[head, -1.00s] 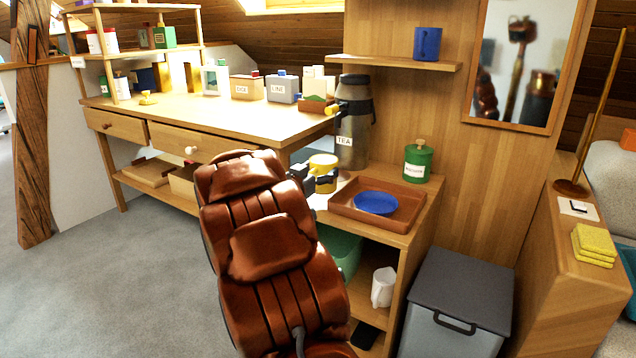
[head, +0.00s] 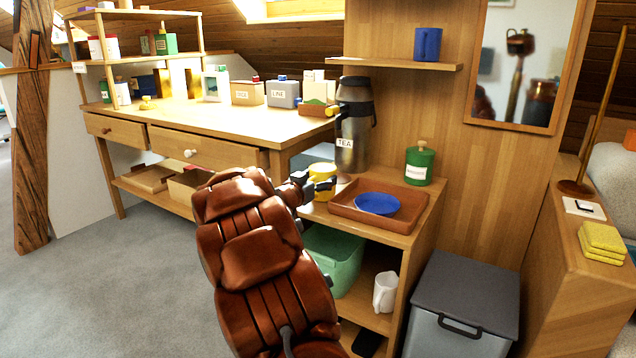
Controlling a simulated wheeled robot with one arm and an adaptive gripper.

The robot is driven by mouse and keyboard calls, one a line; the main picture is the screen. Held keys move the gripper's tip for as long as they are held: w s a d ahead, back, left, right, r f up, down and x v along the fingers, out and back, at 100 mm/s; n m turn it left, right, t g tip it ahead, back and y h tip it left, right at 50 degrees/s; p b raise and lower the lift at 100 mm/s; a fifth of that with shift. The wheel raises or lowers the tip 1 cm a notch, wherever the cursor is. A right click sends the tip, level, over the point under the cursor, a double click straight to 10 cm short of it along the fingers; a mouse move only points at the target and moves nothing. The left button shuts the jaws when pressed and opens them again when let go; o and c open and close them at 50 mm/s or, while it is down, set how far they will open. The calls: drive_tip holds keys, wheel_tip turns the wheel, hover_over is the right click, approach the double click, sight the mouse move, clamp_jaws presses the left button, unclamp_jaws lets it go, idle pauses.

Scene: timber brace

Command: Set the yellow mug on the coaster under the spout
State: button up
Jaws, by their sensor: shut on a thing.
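The yellow mug (head: 321,170) is upright at the left end of the low cabinet's top, just left of and in front of the grey flask (head: 354,120) labelled TEA. My gripper (head: 322,186) reaches in from the left, with its dark fingers shut on the mug and covering part of its side. The flask's spout (head: 331,112) is above the mug in the picture. I cannot tell whether the mug's base touches anything. The coaster is not visible; the mug and gripper may hide it.
A brown tray (head: 408,224) with a blue plate (head: 377,204) lies right of the mug. A green canister (head: 418,164) stands behind it. The workbench (head: 240,125) is behind left. A green bin (head: 335,258) and white jug (head: 385,291) are on the lower shelves.

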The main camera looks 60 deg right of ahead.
drive_tip(key=o, duration=1.5)
drive_tip(key=shift+f, duration=0.15)
drive_tip(key=shift+c, duration=0.2)
drive_tip(key=shift+a+r, duration=0.15)
drive_tip(key=shift+r, duration=0.1)
drive_tip(key=a+p, duration=0.4)
drive_tip(key=a, duration=0.7)
drive_tip(key=shift+s+a, duration=0.2)
drive_tip(key=shift+a, duration=0.2)
drive_tip(key=shift+f, duration=0.1)
